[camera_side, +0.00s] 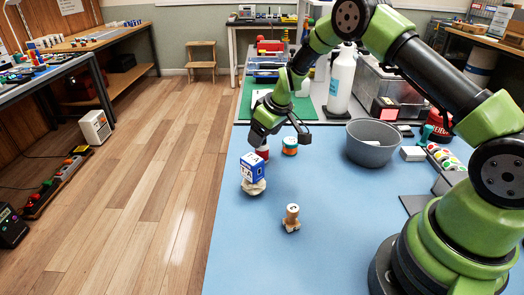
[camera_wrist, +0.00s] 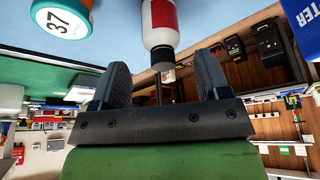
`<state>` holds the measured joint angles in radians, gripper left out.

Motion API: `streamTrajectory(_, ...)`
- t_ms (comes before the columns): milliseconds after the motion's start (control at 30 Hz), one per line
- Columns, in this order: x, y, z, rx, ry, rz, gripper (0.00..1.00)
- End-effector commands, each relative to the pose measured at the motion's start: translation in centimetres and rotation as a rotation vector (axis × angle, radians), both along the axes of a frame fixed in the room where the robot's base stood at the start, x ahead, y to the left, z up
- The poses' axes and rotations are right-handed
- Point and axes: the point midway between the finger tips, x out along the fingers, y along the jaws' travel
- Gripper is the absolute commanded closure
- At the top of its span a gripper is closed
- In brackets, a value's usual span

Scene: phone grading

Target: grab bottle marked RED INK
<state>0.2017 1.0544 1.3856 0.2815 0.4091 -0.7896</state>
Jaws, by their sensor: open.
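A small white bottle with a red label and a black cap (camera_wrist: 162,22) stands in front of my gripper in the wrist view. No writing on its label can be read. In the side view the bottle (camera_side: 263,153) shows only partly, as a dark red and white shape beneath my gripper. My gripper (camera_side: 283,139) is open, low over the left part of the blue table. In the wrist view the two black fingers of my gripper (camera_wrist: 160,66) are apart, with the bottle's cap end between or just beyond their tips. I cannot tell whether they touch it.
A blue box (camera_side: 252,167) sits on a pale lump near the table's left edge. A wooden piece (camera_side: 291,218) is nearer. A grey bowl (camera_side: 371,142) stands right.

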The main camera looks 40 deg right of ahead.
Motion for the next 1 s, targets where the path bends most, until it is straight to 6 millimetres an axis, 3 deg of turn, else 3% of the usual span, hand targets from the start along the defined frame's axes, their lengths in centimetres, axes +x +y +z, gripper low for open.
streamTrajectory(200,0.8,0.5,-3.1,0.000,0.002,-0.001,0.31)
streamTrajectory(533,1.1,0.5,-3.7,-0.001,0.001,0.000,0.31)
streamTrajectory(767,1.1,0.5,-3.7,-0.001,0.001,-0.001,0.81)
streamTrajectory(1000,1.1,0.5,-3.7,-0.001,0.001,-0.001,0.84)
